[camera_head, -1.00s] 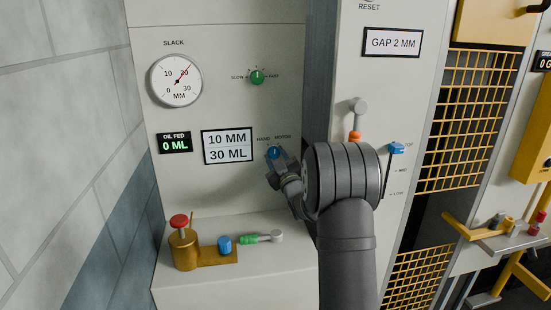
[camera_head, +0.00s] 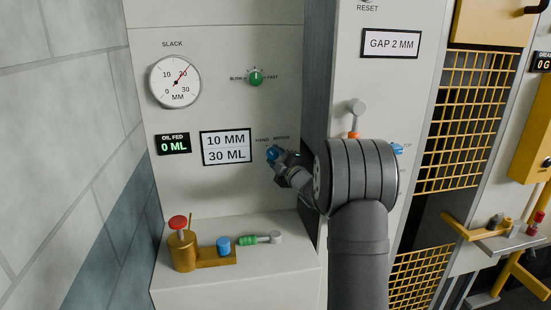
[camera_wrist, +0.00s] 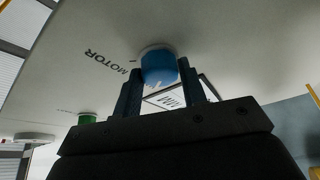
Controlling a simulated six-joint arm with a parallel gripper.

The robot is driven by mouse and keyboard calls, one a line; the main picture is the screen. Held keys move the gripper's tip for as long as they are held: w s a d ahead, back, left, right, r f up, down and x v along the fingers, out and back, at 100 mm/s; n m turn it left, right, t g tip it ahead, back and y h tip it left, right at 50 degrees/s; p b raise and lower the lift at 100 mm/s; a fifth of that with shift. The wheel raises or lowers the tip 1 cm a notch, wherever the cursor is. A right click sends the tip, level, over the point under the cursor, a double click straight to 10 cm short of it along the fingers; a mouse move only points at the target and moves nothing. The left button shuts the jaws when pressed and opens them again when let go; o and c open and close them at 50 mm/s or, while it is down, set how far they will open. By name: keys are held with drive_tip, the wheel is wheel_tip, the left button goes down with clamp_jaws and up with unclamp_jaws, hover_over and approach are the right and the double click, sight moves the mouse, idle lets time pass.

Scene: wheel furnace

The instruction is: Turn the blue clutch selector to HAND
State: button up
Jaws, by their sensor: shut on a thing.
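The blue clutch selector (camera_head: 271,153) is a round knob on the pale panel, below the small labels HAND and MOTOR. In the wrist view the blue knob (camera_wrist: 158,66) sits between the two finger ends, with the word MOTOR to its left. My gripper (camera_head: 278,156) reaches it from the right and is shut on it; the fingers (camera_wrist: 163,82) show on both sides of the knob in the wrist view. The HAND label is not visible in the wrist view. I cannot tell which label the knob's pointer faces.
A framed sign (camera_head: 227,147) reading 10 MM, 30 ML is left of the knob. A green knob (camera_head: 256,78) and the slack gauge (camera_head: 175,82) are above. Below, a ledge holds a brass oiler with a red top (camera_head: 180,245). A lever (camera_head: 355,115) stands right.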

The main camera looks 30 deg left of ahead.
idle(0.4)
drive_tip(key=o, duration=1)
